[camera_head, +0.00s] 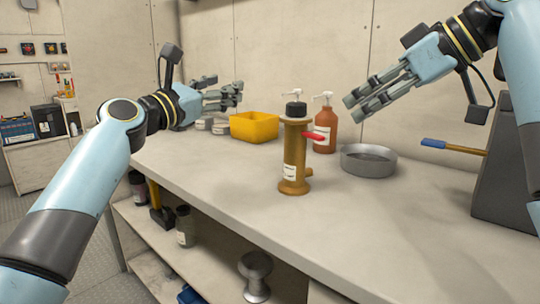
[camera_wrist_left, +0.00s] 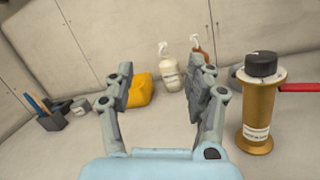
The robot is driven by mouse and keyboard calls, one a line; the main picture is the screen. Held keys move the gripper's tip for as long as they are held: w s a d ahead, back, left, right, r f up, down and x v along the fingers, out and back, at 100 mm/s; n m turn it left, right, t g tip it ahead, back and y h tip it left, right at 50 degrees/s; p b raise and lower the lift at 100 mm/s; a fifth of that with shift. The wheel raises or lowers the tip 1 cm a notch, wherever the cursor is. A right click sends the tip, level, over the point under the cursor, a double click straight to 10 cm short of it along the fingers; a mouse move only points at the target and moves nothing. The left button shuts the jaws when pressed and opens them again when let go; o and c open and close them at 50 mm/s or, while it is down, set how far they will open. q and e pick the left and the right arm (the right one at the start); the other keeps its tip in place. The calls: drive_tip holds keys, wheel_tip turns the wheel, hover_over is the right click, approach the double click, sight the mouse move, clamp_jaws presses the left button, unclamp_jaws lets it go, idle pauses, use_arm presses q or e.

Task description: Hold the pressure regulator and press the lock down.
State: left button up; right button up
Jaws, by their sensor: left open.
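The pressure regulator (camera_head: 294,160) is a brass upright cylinder with a black knob on top and a red lever (camera_head: 314,136) sticking out to the right. It stands upright on the bench. It also shows at the right of the left wrist view (camera_wrist_left: 256,112), beside my fingers, not between them. My left gripper (camera_head: 226,93) is open and empty, to the left of the regulator and apart from it. My right gripper (camera_head: 357,105) is above the bench to the right of the regulator, not touching it; its finger gap is unclear.
Behind stand a yellow bin (camera_head: 254,127), a brown pump bottle (camera_head: 325,128) and a white pump bottle (camera_wrist_left: 168,72). A grey metal bowl (camera_head: 368,161) sits right of the regulator. A blue-handled tool (camera_head: 434,143) juts from a dark block at right. The bench front is clear.

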sight(287, 150)
use_arm(q)
drive_tip(key=s+d+f+g, duration=0.1)
drive_tip(key=d+f, duration=0.2)
drive_tip(key=f, duration=0.1)
drive_tip(key=s+d+f+g+h, duration=0.1)
drive_tip(key=s+d+f, duration=0.1)
drive_tip(key=d+f, duration=0.2)
drive_tip(key=s+d+f+n+g+h, duration=0.1)
drive_tip(key=s+d+f+g, duration=0.1)
drive_tip(key=d+f, duration=0.1)
drive_tip(key=shift+s+d+f, duration=0.1)
drive_tip(key=shift+d+f, duration=0.15)
drive_tip(key=shift+f, duration=0.2)
drive_tip(key=shift+d+f+h, duration=0.15)
drive_tip(key=shift+d+h, duration=0.15)
drive_tip(key=x, duration=1)
drive_tip(key=shift+d+f, duration=0.15)
drive_tip(key=shift+f, duration=0.05)
clamp_jaws()
use_arm(e)
drive_tip(key=shift+c, duration=0.3)
